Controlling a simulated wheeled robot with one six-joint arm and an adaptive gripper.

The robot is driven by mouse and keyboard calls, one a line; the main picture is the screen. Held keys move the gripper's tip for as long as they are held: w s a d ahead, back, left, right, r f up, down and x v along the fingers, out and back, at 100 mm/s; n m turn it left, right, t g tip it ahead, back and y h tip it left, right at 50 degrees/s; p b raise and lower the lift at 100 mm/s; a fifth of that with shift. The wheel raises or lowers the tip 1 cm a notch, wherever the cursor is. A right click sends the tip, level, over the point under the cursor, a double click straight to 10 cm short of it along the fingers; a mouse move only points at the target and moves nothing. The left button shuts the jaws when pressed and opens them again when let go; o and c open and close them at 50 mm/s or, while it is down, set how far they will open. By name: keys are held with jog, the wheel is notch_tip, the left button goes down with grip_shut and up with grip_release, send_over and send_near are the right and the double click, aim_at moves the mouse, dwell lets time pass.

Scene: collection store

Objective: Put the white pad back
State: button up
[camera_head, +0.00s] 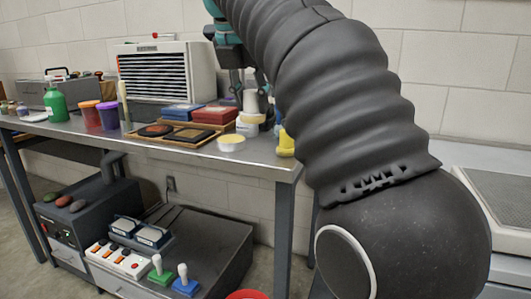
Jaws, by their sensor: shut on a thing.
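My gripper (256,102) is at the right part of the grey workbench, partly hidden behind my arm. It is shut on a small white thing (250,99), which I take to be the white pad. This sits just above a low pale round tub (250,119); I cannot tell whether they touch. A wooden tray (178,144) lies to the left on the bench. It holds dark round pads (155,130), a dark block and a reddish-brown block. A cream round disc (231,143) lies at the bench's front edge.
Blue (182,111) and red (215,115) boxes stand behind the tray. A green bottle (56,105), red and purple tubs and a slatted white unit (165,72) stand left. A yellow object (285,143) is at the right corner. Dark equipment fills the space below.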

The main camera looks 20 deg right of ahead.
jog(key=s+d, duration=0.1)
jog(key=d, duration=0.5)
jog(key=shift+m, duration=0.4)
jog(key=w+a+f, duration=0.1)
jog(key=w+f, duration=0.1)
jog(key=w, duration=0.1)
jog(key=w+a+f, duration=0.1)
jog(key=w+f, duration=0.1)
jog(key=w, duration=0.2)
jog(key=w+f, duration=0.2)
jog(key=w, duration=0.1)
jog(key=shift+w+a+f, duration=0.2)
jog(key=shift+w+a, duration=0.05)
jog(key=shift+a, duration=0.15)
jog(key=shift+f+b, duration=1.1)
jog(key=shift+f, duration=0.9)
jog(key=shift+f, duration=0.15)
jog(key=o, duration=1)
jog(key=p+v, duration=0.1)
jog(key=v, duration=0.5)
jog(key=p+v, duration=0.1)
jog(key=v, duration=0.5)
jog(key=shift+w+a, duration=0.1)
jog(key=shift+w, duration=0.1)
